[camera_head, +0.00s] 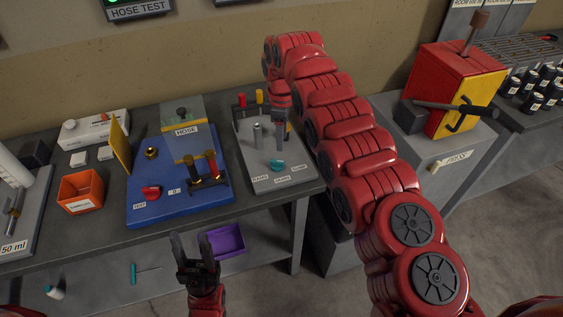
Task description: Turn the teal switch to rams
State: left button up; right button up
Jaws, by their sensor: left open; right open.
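The teal switch (277,165) is a small knob on the light grey panel (255,165) at the right end of the workbench. Labels lie along the panel's front edge. The left one, at the panel's front left, reads RAMS (261,178); the others are too small to read surely. I cannot tell which label the switch points to. My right gripper (269,142) hangs fingers down over the panel, open, just behind the teal switch and apart from it in the picture. My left gripper (193,246) is open and empty, fingers up, in front of the bench edge.
Red and yellow levers (250,98) stand at the panel's back. Left of it is a blue HOSE board (178,190) with a red knob and red-handled levers. An orange bin (80,193) stands further left. A red and yellow box (455,90) stands right of my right arm.

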aim_at(281, 161)
jog(key=f, duration=0.3)
jog(key=f+p, duration=0.1)
jog(key=f, duration=0.3)
jog(key=shift+a+f, duration=0.2)
jog(key=shift+f, duration=0.1)
jog(key=shift+d+f, duration=0.2)
jog(key=shift+f, duration=0.45)
jog(key=shift+c, duration=0.3)
grip_shut()
